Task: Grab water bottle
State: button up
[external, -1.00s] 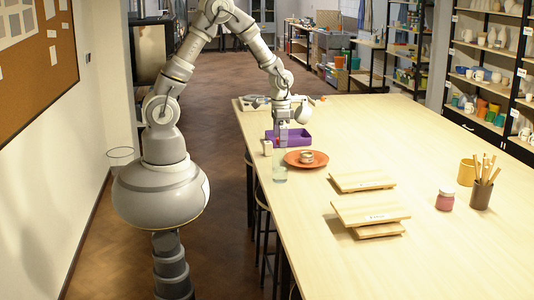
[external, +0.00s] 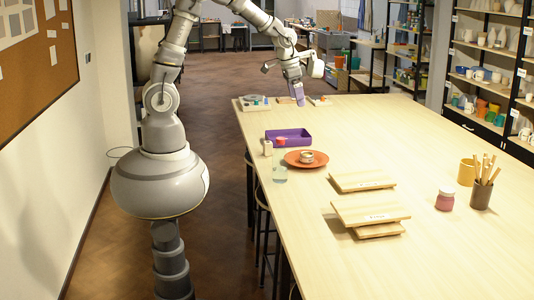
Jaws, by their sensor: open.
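My gripper (external: 296,80) is at the far end of the long table, at the upper middle of the picture. It points down and is open. A pale lavender upright shape, likely the water bottle (external: 298,93), shows right below it at the far edge. Whether the fingers are around it or above it is too small to tell. A clear glass vessel (external: 280,175) stands near the table's left edge, well in front of my gripper.
A purple tray (external: 288,138), a small pale cylinder (external: 267,148) and an orange plate (external: 306,159) with a small bowl lie along the left side. Wooden boards (external: 370,214), a pink jar (external: 445,199) and a tool cup (external: 481,195) stand nearer. The table's right middle is clear.

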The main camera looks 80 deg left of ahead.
jog(key=w+d+r+t+b, duration=0.1)
jog(key=r+t+b, duration=0.1)
jog(key=r, duration=0.4)
jog(key=d+r+t+b, duration=0.2)
jog(key=r+t+b, duration=0.1)
jog(key=r+b, duration=0.2)
jog(key=w+d+r+t+b, duration=0.1)
jog(key=d+r+t+b, duration=0.1)
jog(key=r, duration=0.5)
jog(key=shift+w+d+t+b, duration=0.3)
jog(key=shift+t+b, duration=0.3)
jog(key=shift+b, duration=0.6)
jog(key=s+d+r+t+b, duration=0.1)
jog(key=s+r, duration=0.1)
jog(key=r, duration=0.2)
jog(key=s+d+r+t+b, duration=0.1)
jog(key=s+r+t+b, duration=0.1)
jog(key=s+r, duration=0.1)
jog(key=s+d+r+t+b, duration=0.1)
jog(key=s+r, duration=0.2)
jog(key=r, duration=0.3)
jog(key=c, duration=0.4)
jog(key=shift+r, duration=0.35)
jog(key=shift+c, duration=1.4)
jog(key=shift+f, duration=0.1)
